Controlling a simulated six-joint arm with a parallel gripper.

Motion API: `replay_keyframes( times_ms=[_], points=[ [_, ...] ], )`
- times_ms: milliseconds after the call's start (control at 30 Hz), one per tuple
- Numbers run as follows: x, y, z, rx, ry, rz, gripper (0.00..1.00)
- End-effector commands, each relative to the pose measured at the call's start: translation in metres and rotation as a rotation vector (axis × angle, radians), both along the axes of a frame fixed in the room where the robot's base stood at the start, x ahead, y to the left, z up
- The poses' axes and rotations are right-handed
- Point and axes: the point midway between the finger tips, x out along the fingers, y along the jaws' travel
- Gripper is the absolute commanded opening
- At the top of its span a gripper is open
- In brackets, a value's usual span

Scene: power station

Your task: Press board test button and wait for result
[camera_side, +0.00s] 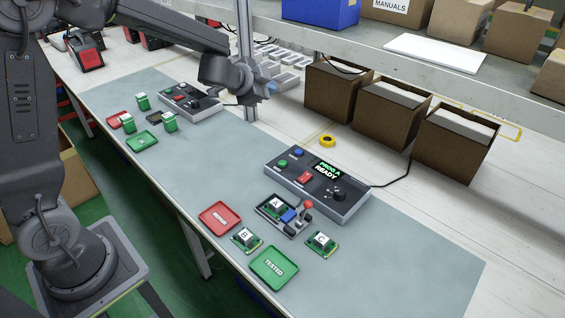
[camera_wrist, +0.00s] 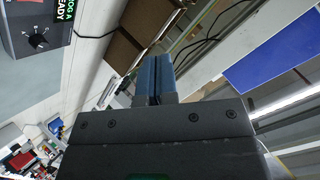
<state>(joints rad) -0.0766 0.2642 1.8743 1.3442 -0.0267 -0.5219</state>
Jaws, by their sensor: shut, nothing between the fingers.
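The grey tester box (camera_side: 330,206) stands on the grey mat, and its display (camera_side: 327,171) reads "PROG A READY". It has a blue button (camera_side: 299,152), a green button (camera_side: 283,163), a red button (camera_side: 304,177) and a black knob (camera_side: 339,196); I cannot read their labels. Board A (camera_side: 275,206) sits in the fixture with the red-knobbed lever (camera_side: 307,205). My gripper (camera_side: 270,89) is shut and empty, behind and left of the tester, apart from it. In the wrist view, its blue fingers (camera_wrist: 157,79) are together; the tester (camera_wrist: 28,15) shows at upper left.
Board B (camera_side: 246,240) and board C (camera_side: 320,242) lie loose near the fixture. A red tray (camera_side: 220,217) and a green "TESTED" tray (camera_side: 274,268) lie in front. A second control box (camera_side: 205,106), a shelf post (camera_side: 246,45) and brown bins (camera_side: 387,112) stand around.

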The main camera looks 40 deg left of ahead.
Motion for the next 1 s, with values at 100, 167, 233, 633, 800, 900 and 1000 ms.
replay_keyframes(
  times_ms=[100, 167, 233, 633, 800, 900, 1000],
  points=[
    [0.023, -0.005, -0.041, 0.017, 0.048, -0.146, 0.00],
    [0.031, -0.007, -0.060, 0.021, 0.074, -0.214, 0.00],
    [0.036, -0.009, -0.080, 0.024, 0.109, -0.286, 0.00],
    [0.040, -0.013, -0.132, 0.023, 0.212, -0.457, 0.00],
    [0.040, -0.013, -0.132, 0.023, 0.211, -0.457, 0.00],
    [0.040, -0.013, -0.132, 0.023, 0.211, -0.457, 0.00],
    [0.040, -0.013, -0.135, 0.024, 0.212, -0.456, 0.00]
  ],
)
